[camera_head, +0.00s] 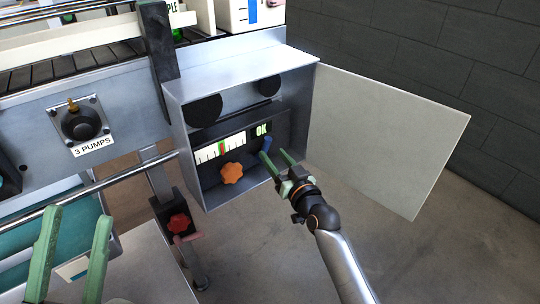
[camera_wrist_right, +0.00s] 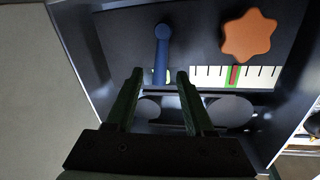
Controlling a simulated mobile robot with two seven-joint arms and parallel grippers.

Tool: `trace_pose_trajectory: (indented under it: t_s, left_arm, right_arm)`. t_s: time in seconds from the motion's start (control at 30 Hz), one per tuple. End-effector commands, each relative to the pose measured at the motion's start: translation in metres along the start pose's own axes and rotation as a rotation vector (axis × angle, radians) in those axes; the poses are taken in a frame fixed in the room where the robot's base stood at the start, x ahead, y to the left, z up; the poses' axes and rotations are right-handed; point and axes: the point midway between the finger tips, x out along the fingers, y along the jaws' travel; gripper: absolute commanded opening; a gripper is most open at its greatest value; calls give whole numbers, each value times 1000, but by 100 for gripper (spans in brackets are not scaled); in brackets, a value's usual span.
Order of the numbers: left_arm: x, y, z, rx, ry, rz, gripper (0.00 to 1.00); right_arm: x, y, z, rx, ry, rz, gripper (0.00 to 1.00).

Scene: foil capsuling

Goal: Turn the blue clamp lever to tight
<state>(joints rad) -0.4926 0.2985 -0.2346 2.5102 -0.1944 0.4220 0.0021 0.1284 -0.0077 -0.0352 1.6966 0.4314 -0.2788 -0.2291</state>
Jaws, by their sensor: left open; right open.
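The blue clamp lever (camera_head: 267,144) is on the dark panel inside the open grey box, right of the orange star knob (camera_head: 231,173) and below the "OK" label (camera_head: 262,129). In the right wrist view the lever (camera_wrist_right: 162,50) runs from a round end down to a tip between my fingertips. My right gripper (camera_head: 274,156) is open at the lever; its fingers (camera_wrist_right: 160,73) lie either side of the lever's tip, with gaps showing. I cannot tell how deep they reach. My left gripper (camera_head: 78,214) is open and empty, far from the lever.
The box's open door (camera_head: 385,135) stands to the right of my right gripper. A scale (camera_head: 220,148) with a green and red mark sits above the orange knob. A red knob (camera_head: 178,223) is below the box. A conveyor (camera_head: 75,67) runs at upper left.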

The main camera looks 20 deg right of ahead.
Motion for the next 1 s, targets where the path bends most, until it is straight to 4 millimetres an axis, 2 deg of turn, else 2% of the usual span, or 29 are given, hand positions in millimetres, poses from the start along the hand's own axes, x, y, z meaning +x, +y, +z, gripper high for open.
trace_pose_trajectory:
  t_s: [0.1,0.23,0.6,1.0]
  left_arm:
    - [-5,3,5,-9,-1,0,50]
    - [-7,4,7,-15,-4,-2,50]
    - [-7,4,8,-19,-7,3,50]
    - [-7,5,8,-18,-5,5,50]
  right_arm:
    - [16,0,2,2,1,-1,53]
    - [26,0,1,1,0,-1,53]
    - [30,0,0,0,-1,0,53]
    - [30,0,0,0,-1,0,9]
